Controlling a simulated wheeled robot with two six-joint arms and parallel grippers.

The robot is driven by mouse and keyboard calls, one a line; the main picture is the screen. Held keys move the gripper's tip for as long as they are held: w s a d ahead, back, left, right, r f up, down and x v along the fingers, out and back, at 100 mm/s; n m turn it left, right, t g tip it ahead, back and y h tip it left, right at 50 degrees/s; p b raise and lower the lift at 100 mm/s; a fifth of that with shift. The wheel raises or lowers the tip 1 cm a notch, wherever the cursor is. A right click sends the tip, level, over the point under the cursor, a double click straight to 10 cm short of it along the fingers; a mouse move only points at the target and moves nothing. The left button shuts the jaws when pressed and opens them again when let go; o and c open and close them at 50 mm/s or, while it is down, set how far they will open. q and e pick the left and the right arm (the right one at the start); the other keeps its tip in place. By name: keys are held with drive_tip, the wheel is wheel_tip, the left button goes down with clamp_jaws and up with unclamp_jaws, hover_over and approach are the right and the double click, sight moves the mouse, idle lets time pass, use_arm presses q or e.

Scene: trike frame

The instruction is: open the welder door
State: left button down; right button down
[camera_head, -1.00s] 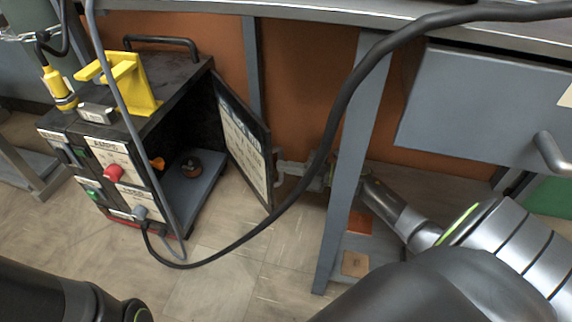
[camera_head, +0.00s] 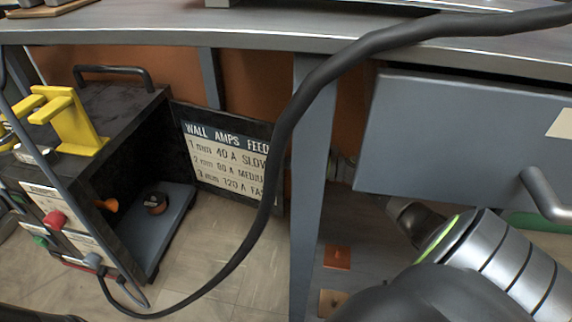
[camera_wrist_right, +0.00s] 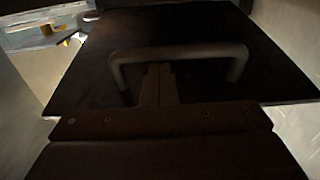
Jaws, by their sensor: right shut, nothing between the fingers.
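The welder (camera_head: 125,105) is a black box with a handle on top, at the left of the head view. Its side is open, showing a grey floor and a small spool (camera_head: 156,203) inside. The welder door (camera_head: 226,160) stands swung out to the right, its inner face with an amps and feed chart towards me. In the right wrist view the door's dark outer face (camera_wrist_right: 205,80) carries a bar handle (camera_wrist_right: 190,53). My right gripper (camera_wrist_right: 159,68) is shut and empty, its fingertips at the handle bar; contact is unclear. My left gripper is out of view.
A thick black cable (camera_head: 290,115) crosses in front of the door. A grey table leg (camera_head: 312,190) stands just right of the door. A grey drawer front (camera_head: 450,135) with a handle hangs above my right arm. The tabletop (camera_head: 230,27) runs overhead.

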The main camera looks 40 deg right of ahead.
drive_tip(key=shift+s, duration=0.1)
idle(0.3)
drive_tip(key=v, duration=1.7)
drive_tip(key=shift+s, duration=0.1)
